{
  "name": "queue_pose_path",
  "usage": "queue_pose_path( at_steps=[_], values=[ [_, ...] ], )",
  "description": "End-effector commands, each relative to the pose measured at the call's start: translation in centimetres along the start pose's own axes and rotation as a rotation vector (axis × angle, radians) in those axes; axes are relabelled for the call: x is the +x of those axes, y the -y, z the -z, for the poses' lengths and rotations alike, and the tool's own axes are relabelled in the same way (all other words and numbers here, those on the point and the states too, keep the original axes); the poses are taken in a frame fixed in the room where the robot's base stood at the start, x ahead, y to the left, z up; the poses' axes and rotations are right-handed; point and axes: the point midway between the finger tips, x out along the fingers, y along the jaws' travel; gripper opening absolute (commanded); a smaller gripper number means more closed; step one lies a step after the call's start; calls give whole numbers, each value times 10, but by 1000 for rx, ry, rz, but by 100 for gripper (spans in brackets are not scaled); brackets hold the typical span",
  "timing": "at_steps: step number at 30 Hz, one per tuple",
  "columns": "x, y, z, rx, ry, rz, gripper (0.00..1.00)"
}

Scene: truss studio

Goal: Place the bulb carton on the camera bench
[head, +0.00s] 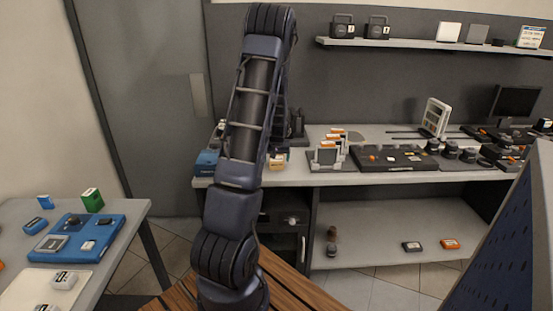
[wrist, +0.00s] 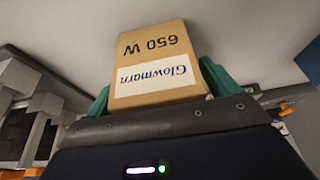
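The bulb carton (wrist: 155,65) is a tan box with a white label reading "Glowmarn" and "650 W", upside down in the wrist view. My gripper (wrist: 160,84) is shut on it, with a green finger on each side. In the head view a small tan box (head: 277,161), which looks like the carton, shows just right of my arm, over the left part of the long grey bench (head: 299,171). My arm hides most of the gripper there. I cannot tell whether the carton touches the bench top.
A stand with orange-topped cards (head: 329,155) is close to the carton's right. A black tray (head: 394,160) and several lenses (head: 468,154) lie further right. A blue box (head: 207,162) is at the bench's left end. A side table (head: 125,212) holds a blue tray (head: 66,255).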

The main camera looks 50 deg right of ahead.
Motion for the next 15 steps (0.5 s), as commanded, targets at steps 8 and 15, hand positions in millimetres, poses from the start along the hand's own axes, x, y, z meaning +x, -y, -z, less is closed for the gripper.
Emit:
queue_pose_path(
  at_steps=[8,15],
  values=[
    [-3,0,1,0,-1,0,87],
    [-28,-1,2,0,-3,-2,87]
  ],
)
